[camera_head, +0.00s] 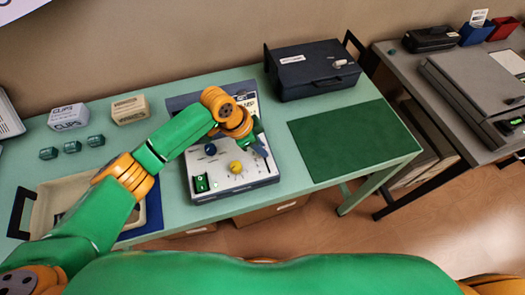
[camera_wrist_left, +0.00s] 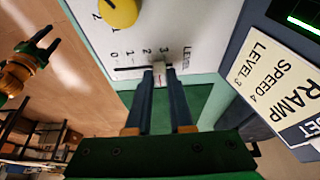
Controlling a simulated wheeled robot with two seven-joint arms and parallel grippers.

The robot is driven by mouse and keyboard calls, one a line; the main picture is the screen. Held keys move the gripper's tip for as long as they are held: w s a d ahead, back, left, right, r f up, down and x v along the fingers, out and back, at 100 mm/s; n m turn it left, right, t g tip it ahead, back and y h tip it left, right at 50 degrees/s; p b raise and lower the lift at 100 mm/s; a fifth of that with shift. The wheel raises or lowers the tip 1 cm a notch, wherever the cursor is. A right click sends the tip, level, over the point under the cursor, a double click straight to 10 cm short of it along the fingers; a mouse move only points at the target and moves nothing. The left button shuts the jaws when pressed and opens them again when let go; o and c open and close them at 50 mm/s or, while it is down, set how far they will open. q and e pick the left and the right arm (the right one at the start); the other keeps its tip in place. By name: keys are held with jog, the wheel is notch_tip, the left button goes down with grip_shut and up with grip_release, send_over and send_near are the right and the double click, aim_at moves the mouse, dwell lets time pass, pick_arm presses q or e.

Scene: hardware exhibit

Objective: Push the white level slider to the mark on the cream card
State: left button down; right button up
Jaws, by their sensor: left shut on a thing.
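The white level slider (camera_wrist_left: 159,68) sits in a slot on the pale panel of the control box (camera_head: 235,182), beside printed numbers, close to the 3. My left gripper (camera_wrist_left: 160,74) is shut on it, one dark finger on each side. In the head view the left gripper (camera_head: 260,150) is over the right part of the panel and hides the slider. The cream card (camera_wrist_left: 283,88) reads LEVEL 3, SPEED 4 and RAMP; the arm partly hides it in the head view (camera_head: 250,104). My right gripper (camera_wrist_left: 40,46) is open and empty, away from the box.
The panel also has a yellow knob (camera_head: 235,167), a blue knob (camera_head: 210,149) and a green switch (camera_head: 201,183). A green mat (camera_head: 350,138) lies clear to the right. A dark case (camera_head: 315,72) stands behind it, and a tray (camera_head: 52,198) is at left.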

aim_at(250, 153)
pick_arm(q)
jog(key=shift+w+a, duration=0.15)
jog(key=shift+w, duration=0.4)
jog(key=shift+r, duration=0.15)
jog(key=c, duration=1.1)
grip_release()
jog(key=o, duration=0.3)
jog(key=shift+w, duration=0.1)
pick_arm(e)
jog(key=shift+w+a, duration=0.15)
jog(key=shift+w, duration=0.25)
pick_arm(q)
jog(key=v, duration=0.6)
jog(key=shift+a+r, duration=0.25)
jog(key=shift+r, duration=0.1)
pick_arm(e)
jog(key=shift+f, duration=0.35)
